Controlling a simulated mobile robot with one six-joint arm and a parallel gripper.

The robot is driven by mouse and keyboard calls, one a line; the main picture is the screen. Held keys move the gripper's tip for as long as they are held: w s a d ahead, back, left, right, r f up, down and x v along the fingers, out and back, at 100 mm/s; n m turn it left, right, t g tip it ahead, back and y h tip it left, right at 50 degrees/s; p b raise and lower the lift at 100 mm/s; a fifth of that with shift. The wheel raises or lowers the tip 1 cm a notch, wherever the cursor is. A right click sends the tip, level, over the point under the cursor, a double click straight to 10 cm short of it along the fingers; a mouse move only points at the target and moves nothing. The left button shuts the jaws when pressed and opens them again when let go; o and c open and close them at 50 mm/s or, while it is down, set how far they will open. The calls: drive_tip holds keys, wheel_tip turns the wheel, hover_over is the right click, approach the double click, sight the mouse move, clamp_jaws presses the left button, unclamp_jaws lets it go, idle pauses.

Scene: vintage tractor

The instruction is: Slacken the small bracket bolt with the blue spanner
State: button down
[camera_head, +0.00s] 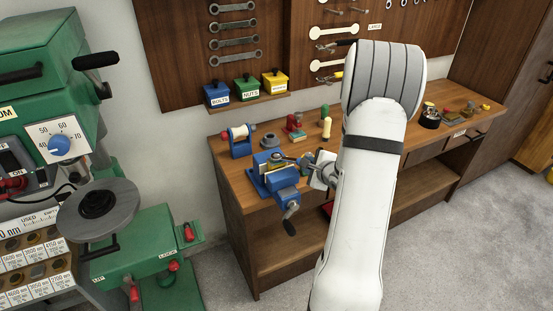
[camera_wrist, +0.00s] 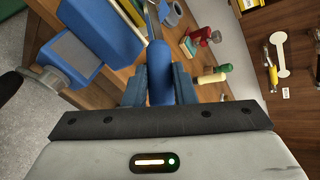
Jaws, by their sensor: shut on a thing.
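My gripper (camera_wrist: 159,88) is shut on the blue handle of the blue spanner (camera_wrist: 158,65); the handle lies between the two fingers, and its grey shaft runs up out of the wrist view. In the head view my gripper (camera_head: 312,166) is beside the blue vise (camera_head: 283,180) on the bench, partly hidden by my arm. The vise also shows in the wrist view (camera_wrist: 102,30), left of the handle. Something small and yellowish (camera_head: 278,158) is at the vise jaws. I cannot make out the small bracket bolt, or whether the spanner's head touches it.
The wooden bench (camera_head: 232,172) carries a spool holder (camera_head: 240,140), a red-and-green item (camera_head: 294,126) and a green-and-yellow tool (camera_head: 326,124) behind the vise. Blue, green and yellow bins (camera_head: 246,88) sit on the wall shelf. A green machine (camera_head: 140,245) stands at left.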

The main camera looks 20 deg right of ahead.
drive_tip(key=shift+w+d+n+y, duration=0.65)
drive_tip(key=shift+d+n+y, duration=0.1)
drive_tip(key=shift+n+y, duration=0.15)
drive_tip(key=shift+w+d+n+y, duration=0.6)
drive_tip(key=shift+d+n+y, duration=0.2)
drive_tip(key=shift+y, duration=0.1)
idle(1.0)
drive_tip(key=shift+w+d+n+g+y, duration=0.55)
drive_tip(key=shift+w+n+y, duration=0.25)
drive_tip(key=shift+n+y, duration=0.15)
drive_tip(key=shift+w+d+n+g+y, duration=0.25)
drive_tip(key=shift+w+n+g+y, duration=0.05)
drive_tip(key=shift+w+n+y, duration=0.25)
drive_tip(key=shift+w+d+n+g+y, duration=0.2)
drive_tip(key=shift+w+n+g+y, duration=0.05)
drive_tip(key=shift+w+n+y, duration=0.25)
idle(0.7)
drive_tip(key=shift+s+a+m+t+h, duration=0.3)
drive_tip(key=shift+s+m+h, duration=0.25)
drive_tip(key=shift+s, duration=0.05)
drive_tip(key=shift+s+a+m+t+h, duration=0.3)
drive_tip(key=shift+s+m+h, duration=0.25)
idle(1.0)
drive_tip(key=c, duration=1.8)
unclamp_jaws()
clamp_jaws()
